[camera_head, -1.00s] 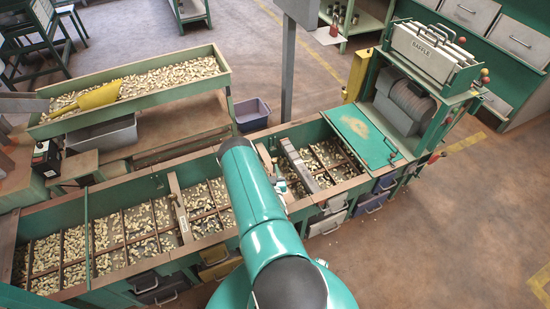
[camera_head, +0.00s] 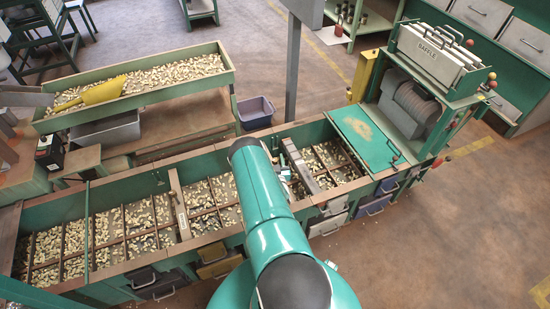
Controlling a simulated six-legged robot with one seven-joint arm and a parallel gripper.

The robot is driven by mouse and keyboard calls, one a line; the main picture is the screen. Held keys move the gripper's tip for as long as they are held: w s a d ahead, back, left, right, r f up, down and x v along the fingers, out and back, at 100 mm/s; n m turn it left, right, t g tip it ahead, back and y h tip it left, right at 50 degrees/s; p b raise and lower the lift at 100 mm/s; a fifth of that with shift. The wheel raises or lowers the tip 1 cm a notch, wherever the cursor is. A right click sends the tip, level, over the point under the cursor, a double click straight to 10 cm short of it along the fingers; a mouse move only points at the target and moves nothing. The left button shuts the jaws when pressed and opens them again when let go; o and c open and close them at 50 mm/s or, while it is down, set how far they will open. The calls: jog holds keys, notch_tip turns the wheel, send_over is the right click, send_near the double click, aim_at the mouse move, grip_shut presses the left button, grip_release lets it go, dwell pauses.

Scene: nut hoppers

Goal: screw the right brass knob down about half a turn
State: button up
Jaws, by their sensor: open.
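My teal arm reaches forward over the long green hopper trough (camera_head: 120,190) and covers part of it. Only a small pale part of my gripper (camera_head: 283,173) shows, just right of the arm's far end, close to a grey metal bar (camera_head: 305,174) lying across the right-hand bay. Its fingertips are too small and covered to make out. I cannot pick out the right brass knob; it may be hidden behind my arm or too small. No contact between gripper and knob can be seen.
A green flat panel (camera_head: 364,138) and a baffle machine (camera_head: 412,100) stand right of the bays. Drawers (camera_head: 328,224) line the trough's front. A nut tray (camera_head: 180,74) with a yellow scoop (camera_head: 103,91) stands behind. Open floor (camera_head: 460,230) lies at right.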

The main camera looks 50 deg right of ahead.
jog(key=shift+x, duration=0.8)
jog(key=c, duration=1)
